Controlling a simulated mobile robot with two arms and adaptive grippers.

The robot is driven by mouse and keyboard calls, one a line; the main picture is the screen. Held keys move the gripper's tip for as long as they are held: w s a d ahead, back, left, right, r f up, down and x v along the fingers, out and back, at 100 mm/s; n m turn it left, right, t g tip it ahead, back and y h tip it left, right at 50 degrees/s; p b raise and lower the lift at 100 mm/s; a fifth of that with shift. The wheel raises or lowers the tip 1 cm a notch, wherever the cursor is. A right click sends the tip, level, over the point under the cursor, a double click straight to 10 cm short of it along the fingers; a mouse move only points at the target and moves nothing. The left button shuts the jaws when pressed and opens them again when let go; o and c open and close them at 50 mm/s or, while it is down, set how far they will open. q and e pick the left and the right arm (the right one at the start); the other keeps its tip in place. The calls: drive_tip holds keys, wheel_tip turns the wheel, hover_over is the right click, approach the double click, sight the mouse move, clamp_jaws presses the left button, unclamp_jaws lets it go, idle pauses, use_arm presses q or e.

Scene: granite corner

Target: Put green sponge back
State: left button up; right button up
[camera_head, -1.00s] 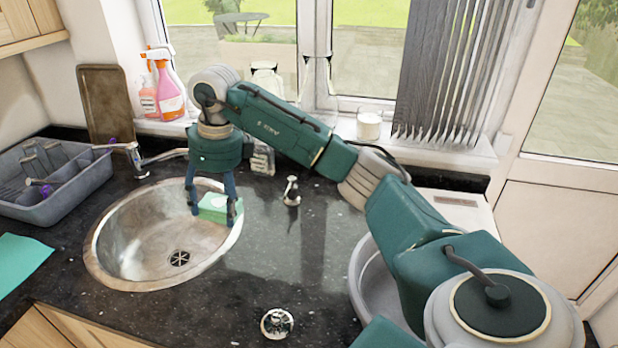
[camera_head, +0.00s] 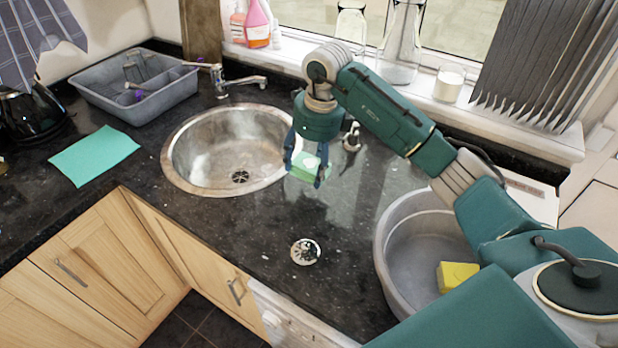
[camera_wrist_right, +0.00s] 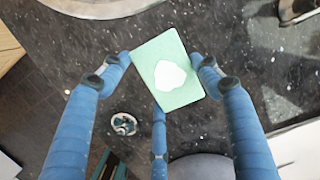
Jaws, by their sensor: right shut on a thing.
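The green sponge (camera_head: 306,163) is held by my right gripper (camera_head: 306,172) above the dark counter, beside the right rim of the round steel sink (camera_head: 186,178). In the right wrist view the sponge (camera_wrist_right: 168,72) is a pale green block with a whitish patch, pinched between the blue fingers of my right gripper (camera_wrist_right: 166,78). It appears clear of the counter. My left gripper is not in view.
A grey basin (camera_head: 392,268) with a yellow sponge (camera_head: 456,276) stands at the right. A round chrome item (camera_head: 305,252) sits on the counter below the gripper. A teal cloth (camera_head: 95,156), grey rack (camera_head: 150,112) and tap (camera_head: 240,80) are at the left.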

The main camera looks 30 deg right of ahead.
wheel_tip(320, 180, down, 3)
drive_tip(key=shift+r, duration=0.2)
wheel_tip(320, 180, down, 4)
drive_tip(key=shift+r+p, duration=0.25)
drive_tip(key=shift+p, duration=0.4)
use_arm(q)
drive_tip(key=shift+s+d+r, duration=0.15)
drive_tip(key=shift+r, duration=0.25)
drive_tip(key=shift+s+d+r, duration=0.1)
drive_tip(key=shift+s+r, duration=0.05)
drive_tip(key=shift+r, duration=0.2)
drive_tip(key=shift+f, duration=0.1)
use_arm(e)
drive_tip(key=shift+f, duration=0.1)
drive_tip(key=o, duration=0.7)
drive_tip(key=shift+f, duration=0.1)
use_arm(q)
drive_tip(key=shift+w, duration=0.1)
use_arm(e)
drive_tip(key=o, duration=0.4)
